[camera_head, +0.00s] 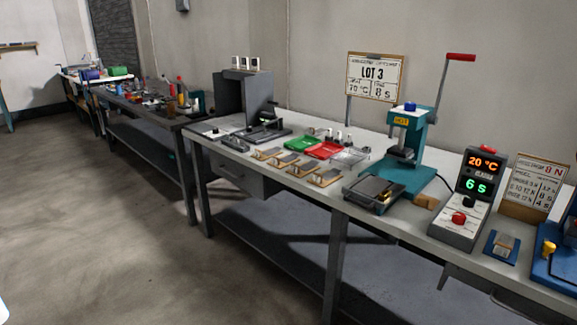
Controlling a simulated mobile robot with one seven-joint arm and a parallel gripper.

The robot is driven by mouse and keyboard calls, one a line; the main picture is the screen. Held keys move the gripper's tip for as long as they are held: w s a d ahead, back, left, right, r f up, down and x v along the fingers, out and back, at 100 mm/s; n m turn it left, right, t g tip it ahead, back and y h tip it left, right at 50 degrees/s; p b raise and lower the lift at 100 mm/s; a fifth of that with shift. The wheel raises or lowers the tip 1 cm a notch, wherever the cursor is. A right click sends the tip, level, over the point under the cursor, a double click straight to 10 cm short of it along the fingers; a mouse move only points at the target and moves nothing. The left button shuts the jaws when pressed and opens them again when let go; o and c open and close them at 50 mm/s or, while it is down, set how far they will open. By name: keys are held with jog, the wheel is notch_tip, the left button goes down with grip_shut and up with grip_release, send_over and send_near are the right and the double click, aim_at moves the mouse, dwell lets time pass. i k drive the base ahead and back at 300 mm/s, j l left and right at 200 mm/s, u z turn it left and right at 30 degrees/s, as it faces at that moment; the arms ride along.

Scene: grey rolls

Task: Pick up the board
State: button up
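It is unclear which thing the task calls the board. Several small tan boards with grey pieces on top (325,177) lie in a row along the front edge of the light grey workbench (345,200). A framed sign board reading LOT 3 (375,77) stands upright behind them on a post. Another sign board (536,185) leans at the right end. My gripper is not in view.
A teal press with a red-handled lever (408,150), a dark tray (374,193) and a control box reading 20 °C and 6 S (468,200) stand on the bench. Green (302,144) and red trays (325,150) lie behind the boards. The floor at left is clear.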

aim_at(286, 160)
jog(key=i+l+u, duration=0.1)
jog(key=i, duration=0.4)
jog(key=i+l, duration=0.15)
jog(key=i, duration=0.3)
jog(key=i+l+u, duration=0.15)
jog(key=i, duration=0.3)
jog(key=i+l, duration=0.25)
jog(key=i, duration=0.25)
jog(key=i+l+u, duration=0.15)
jog(key=i, duration=0.3)
